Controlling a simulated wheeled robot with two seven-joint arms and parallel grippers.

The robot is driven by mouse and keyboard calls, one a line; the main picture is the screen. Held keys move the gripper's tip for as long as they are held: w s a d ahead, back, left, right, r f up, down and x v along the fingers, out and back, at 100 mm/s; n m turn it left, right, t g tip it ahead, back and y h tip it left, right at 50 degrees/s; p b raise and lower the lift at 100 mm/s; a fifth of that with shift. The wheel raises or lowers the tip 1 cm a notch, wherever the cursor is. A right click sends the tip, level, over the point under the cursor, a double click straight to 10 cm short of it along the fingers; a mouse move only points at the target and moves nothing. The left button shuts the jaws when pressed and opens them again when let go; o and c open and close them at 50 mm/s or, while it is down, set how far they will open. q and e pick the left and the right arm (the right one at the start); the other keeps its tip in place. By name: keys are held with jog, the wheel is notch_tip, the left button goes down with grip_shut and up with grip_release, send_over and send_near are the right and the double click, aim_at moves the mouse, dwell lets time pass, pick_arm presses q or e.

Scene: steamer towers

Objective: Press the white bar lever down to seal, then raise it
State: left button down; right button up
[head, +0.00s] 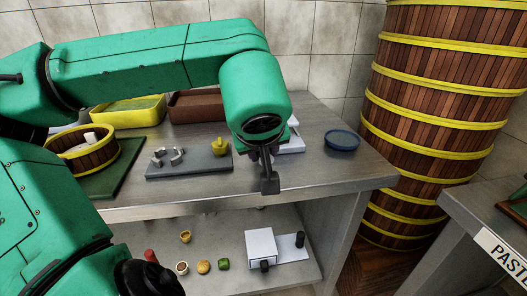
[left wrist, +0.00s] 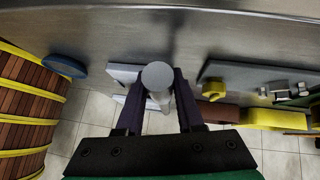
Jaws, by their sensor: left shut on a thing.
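My left gripper (head: 267,180) points down at the sealer. In the left wrist view its two dark fingers (left wrist: 158,90) sit on both sides of the pale bar lever (left wrist: 158,76), whose round end faces the camera. The gripper is shut on the lever. How far the lever is tilted cannot be told. My right gripper is not in view.
A blue dish (head: 342,140) lies right of the sealer. A grey board (head: 190,165) with metal pieces and a yellow knobbed item lies left. A steamer basket (head: 85,158), yellow tray (head: 128,112) and brown tray (head: 196,106) stand further left. A tall steamer tower (head: 435,110) rises at right.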

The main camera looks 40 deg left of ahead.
pick_arm(q)
jog(key=c, duration=0.6)
grip_release()
jog(key=shift+f, duration=0.25)
jog(key=shift+o, duration=0.2)
jog(key=shift+s+d+r, duration=0.1)
jog(key=shift+r, duration=0.15)
jog(key=p+v, duration=0.3)
jog(key=v, duration=1.1)
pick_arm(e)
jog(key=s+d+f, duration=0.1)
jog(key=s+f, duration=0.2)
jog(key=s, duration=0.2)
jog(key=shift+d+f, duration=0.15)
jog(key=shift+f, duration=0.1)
pick_arm(q)
jog(key=shift+s, duration=0.1)
